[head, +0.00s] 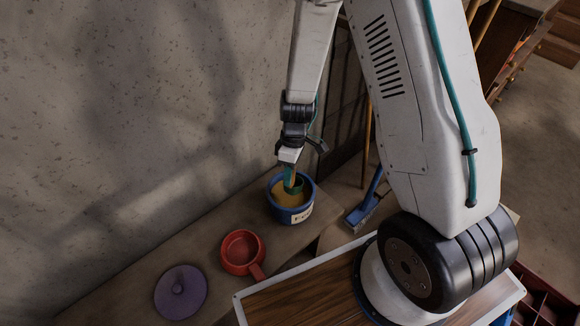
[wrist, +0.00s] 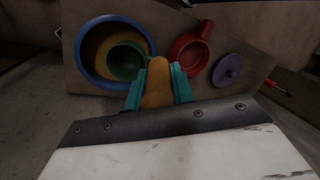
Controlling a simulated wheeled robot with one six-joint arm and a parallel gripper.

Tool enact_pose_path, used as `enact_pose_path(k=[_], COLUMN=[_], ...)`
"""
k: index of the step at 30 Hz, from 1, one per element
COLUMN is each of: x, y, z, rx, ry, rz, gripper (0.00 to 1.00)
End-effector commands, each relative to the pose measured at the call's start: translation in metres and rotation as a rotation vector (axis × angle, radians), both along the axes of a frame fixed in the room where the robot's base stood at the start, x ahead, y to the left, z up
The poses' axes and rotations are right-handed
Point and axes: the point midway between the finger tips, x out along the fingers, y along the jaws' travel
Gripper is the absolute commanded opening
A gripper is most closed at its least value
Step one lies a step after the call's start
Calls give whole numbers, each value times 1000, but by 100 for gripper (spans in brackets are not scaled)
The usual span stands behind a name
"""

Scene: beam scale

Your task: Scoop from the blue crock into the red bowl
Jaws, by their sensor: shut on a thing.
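The blue crock (head: 309,214) with a pale label stands on the wooden bench and holds a yellow-brown fill (head: 283,196). My gripper (head: 290,172) is above the crock, with its teal fingers shut on the tan handle (wrist: 157,85) of a green scoop. The scoop's green cup (wrist: 125,61) is inside the crock's mouth, over or in the fill; I cannot tell how deep. The red bowl (head: 241,250), with a side handle, sits left of and nearer than the crock. It also shows in the wrist view (wrist: 186,52), where its inside looks empty.
A purple lid (head: 180,292) with a knob lies on the bench left of the red bowl. The wall (head: 100,130) runs close behind the bench. A blue brush-like tool (head: 367,205) is right of the crock. A wood-topped surface (head: 300,300) is in front.

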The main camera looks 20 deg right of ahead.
Motion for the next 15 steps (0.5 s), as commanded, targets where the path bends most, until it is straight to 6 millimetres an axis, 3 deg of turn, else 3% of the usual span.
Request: enact_pose_path(k=[15], x=[0], y=[0], z=[-53], rx=[0], ry=[2], rz=[-1], gripper=[0])
